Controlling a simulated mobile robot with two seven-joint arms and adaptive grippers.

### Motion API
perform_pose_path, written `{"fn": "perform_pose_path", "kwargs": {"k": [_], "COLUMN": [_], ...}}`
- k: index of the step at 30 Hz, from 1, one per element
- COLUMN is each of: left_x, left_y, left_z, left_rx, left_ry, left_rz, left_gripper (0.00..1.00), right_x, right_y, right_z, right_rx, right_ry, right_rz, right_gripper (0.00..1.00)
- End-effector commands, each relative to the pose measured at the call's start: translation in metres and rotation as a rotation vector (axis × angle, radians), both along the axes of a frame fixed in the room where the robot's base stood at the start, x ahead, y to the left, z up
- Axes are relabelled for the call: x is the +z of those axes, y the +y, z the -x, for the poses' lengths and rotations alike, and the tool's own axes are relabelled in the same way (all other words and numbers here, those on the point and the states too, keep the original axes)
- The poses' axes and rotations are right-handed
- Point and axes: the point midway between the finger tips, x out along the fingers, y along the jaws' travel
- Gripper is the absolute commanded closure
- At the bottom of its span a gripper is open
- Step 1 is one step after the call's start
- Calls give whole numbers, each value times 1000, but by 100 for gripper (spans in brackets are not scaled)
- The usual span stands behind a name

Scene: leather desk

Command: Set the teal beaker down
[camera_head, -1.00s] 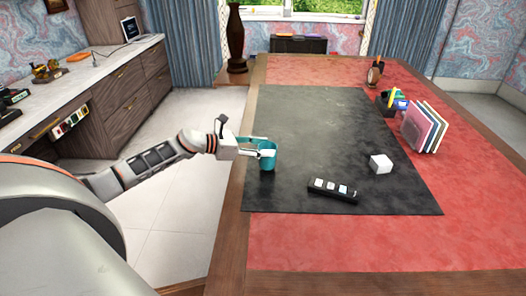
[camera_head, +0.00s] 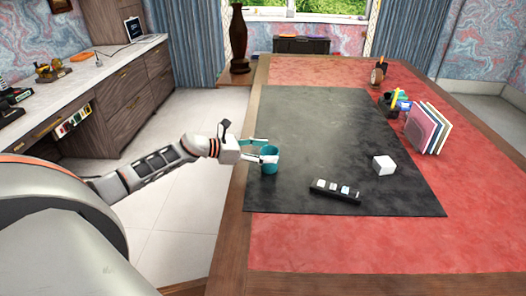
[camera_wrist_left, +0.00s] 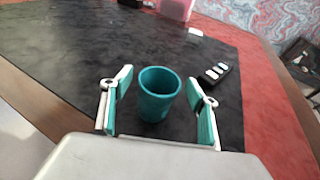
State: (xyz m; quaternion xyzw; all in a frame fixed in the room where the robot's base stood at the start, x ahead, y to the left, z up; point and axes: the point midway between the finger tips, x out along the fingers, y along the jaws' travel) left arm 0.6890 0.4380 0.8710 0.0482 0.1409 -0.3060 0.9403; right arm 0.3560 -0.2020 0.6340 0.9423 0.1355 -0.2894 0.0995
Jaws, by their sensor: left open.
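The teal beaker (camera_head: 269,161) stands upright on the black desk mat (camera_head: 330,125), near the mat's left edge. It also shows in the left wrist view (camera_wrist_left: 158,98), with its open mouth up. My left gripper (camera_head: 268,149) is open around the beaker. In the left wrist view, the left gripper's teal-padded fingers (camera_wrist_left: 160,106) stand apart on either side of the beaker, with a gap on each side. My right gripper is in neither view.
The mat's middle is clear.

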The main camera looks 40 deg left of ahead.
Motion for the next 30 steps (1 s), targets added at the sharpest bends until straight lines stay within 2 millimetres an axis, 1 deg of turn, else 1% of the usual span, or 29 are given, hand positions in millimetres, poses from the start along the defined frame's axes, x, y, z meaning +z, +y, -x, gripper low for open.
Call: {"fn": "perform_pose_path", "kwargs": {"k": [4,8,15,21,25,30], "left_x": [4,6,19,28,32,37], "left_y": [2,13,37,53,60,66], "left_z": [2,17,51,74,84,91], "left_rx": [1,1,-1,-1,1,1], "left_ry": [1,3,5,5,4,1], "left_rz": [-1,-4,-3,-2,1,-1], "left_gripper": [40,40,40,40,40,40], "right_x": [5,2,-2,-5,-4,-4], "right_y": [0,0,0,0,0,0], "right_z": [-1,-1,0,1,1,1], "right_rx": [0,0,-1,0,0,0], "right_ry": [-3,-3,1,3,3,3], "right_rz": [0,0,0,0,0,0], "right_gripper": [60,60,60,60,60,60]}}
